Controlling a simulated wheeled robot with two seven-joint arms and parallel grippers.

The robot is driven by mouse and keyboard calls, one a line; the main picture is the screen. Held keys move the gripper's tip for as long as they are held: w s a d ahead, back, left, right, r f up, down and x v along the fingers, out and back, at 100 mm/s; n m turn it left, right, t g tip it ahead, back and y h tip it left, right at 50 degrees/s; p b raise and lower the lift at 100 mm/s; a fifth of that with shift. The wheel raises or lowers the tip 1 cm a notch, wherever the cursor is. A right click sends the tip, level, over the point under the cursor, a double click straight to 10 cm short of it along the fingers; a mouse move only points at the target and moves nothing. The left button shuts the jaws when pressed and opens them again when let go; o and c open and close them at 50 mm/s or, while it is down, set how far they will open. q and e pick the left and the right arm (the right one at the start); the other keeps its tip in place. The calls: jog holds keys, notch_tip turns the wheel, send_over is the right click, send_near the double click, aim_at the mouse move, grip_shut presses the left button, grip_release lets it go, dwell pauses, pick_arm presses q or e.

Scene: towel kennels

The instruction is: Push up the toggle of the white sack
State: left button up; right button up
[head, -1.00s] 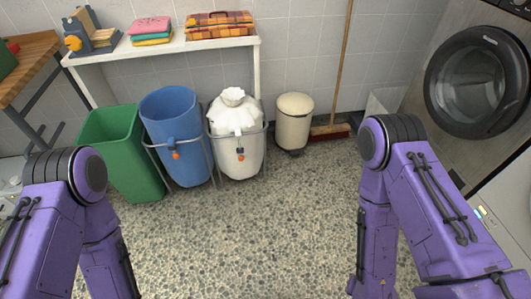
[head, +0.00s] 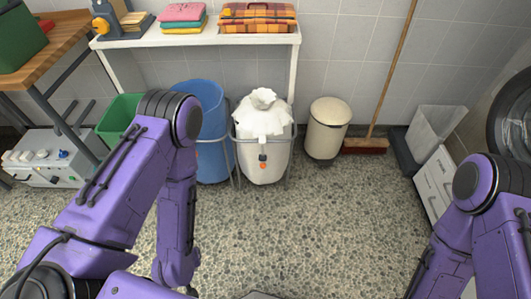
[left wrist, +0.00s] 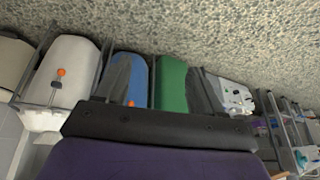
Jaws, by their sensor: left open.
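The white sack (head: 262,160) stands upright in a metal frame, its gathered top (head: 263,112) ruffled. Its dark toggle with an orange end (head: 263,161) hangs on the front, below the ruffles. In the left wrist view the white sack (left wrist: 72,65) appears inverted at the left, with its toggle (left wrist: 56,83) in plain sight. My left gripper (left wrist: 158,68) is open and empty, its two grey fingers in front of the blue and green bins, apart from the sack. My left gripper does not show clearly in the head view. My right arm is at the lower right; its gripper is out of view.
A blue sack (head: 213,140) and a green bin (head: 120,113) stand left of the white sack, partly behind my left arm. A cream pedal bin (head: 327,128) and a broom (head: 366,146) are to the right. A white shelf (head: 200,40) is above. The speckled floor in front is clear.

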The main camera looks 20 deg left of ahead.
pick_arm(q)
jog(key=w+d+f+m+t+b, duration=0.1)
jog(key=w+d+f+t+b, duration=0.15)
jog(key=w+f+b, duration=0.85)
jog(key=m+t+y+b, duration=0.2)
jog(key=t+b, duration=0.9)
jog(key=b, duration=1.3)
send_near(263, 160)
pick_arm(e)
notch_tip(263, 160, down, 36)
jog(key=s, duration=0.1)
pick_arm(q)
jog(key=b+x, duration=0.4)
jog(key=x, duration=0.4)
jog(key=shift+w+a+f, duration=0.15)
jog(key=shift+w, duration=0.05)
jog(key=shift+w+a, duration=0.2)
jog(key=shift+w, duration=0.5)
pick_arm(e)
jog(key=s+f+n+g+y, duration=0.2)
jog(key=s+f+n+g, duration=0.1)
jog(key=s+n+g, duration=0.1)
jog(key=shift+s+a+f+g, duration=0.3)
jog(key=shift+s+a+f, duration=0.1)
jog(key=shift+s, duration=0.1)
pick_arm(q)
jog(key=shift+c, duration=0.3)
